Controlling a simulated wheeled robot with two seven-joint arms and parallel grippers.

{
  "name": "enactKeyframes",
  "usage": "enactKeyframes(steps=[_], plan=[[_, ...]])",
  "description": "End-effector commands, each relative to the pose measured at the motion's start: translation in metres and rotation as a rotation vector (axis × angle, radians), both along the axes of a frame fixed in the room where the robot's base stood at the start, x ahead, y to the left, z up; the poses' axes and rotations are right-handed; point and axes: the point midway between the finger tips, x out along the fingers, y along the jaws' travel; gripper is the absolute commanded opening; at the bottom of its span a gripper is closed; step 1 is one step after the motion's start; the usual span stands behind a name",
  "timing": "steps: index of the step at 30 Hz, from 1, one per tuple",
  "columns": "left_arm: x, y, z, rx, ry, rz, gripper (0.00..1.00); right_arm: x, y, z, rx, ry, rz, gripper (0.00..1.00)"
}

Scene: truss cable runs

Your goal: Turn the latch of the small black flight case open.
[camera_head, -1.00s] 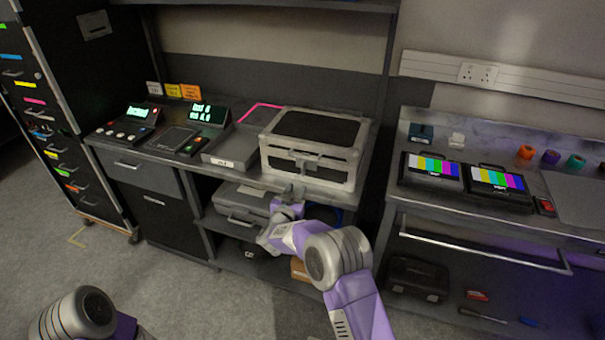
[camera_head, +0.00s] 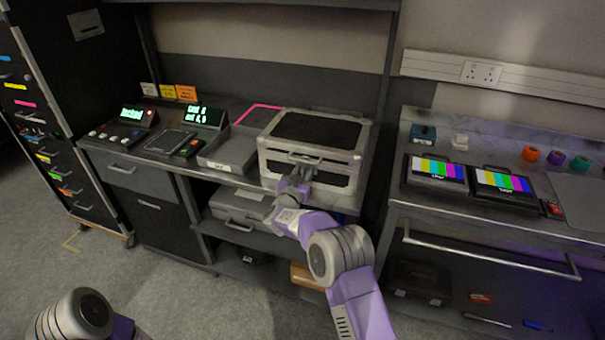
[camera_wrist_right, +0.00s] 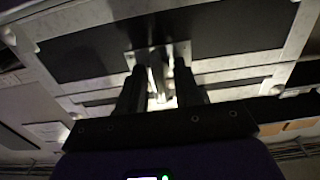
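The black flight case (camera_head: 316,127) with pale metal edges stands on the left bench in the head view, lid down. Its black front panel (camera_wrist_right: 236,28) fills much of the right wrist view. The metal latch (camera_wrist_right: 158,58) is on the case front, in the middle of the wrist view. My right gripper (camera_head: 299,180) is at the case front. In the wrist view its dark fingers (camera_wrist_right: 160,86) are apart, one on each side of the latch; I cannot tell whether they touch it. My left gripper is not in view; only part of my left arm shows at the lower left.
A shallow grey tray (camera_head: 231,151) stands just left of the case. A grey case (camera_head: 240,205) lies on the shelf below. The right bench holds two colour-bar monitors (camera_head: 437,169) and several tape rolls.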

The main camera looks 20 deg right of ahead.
Motion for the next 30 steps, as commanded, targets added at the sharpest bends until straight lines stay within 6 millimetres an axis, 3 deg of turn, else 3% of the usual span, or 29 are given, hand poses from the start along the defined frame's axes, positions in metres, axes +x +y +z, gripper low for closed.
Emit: enactKeyframes(steps=[1, 8, 20, 30], plan=[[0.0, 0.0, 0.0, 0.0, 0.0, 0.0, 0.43, 0.0, 0.0, 0.0, 0.0, 0.0, 0.0, 0.33], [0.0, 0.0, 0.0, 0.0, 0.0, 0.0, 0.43, 0.0, 0.001, 0.0, 0.001, 0.001, 0.002, 0.0], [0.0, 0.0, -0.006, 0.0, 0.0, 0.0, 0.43, 0.001, 0.003, -0.001, 0.049, -0.032, 0.008, 0.0], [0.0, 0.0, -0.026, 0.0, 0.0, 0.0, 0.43, 0.001, 0.005, -0.002, 0.258, -0.172, 0.012, 0.0]])
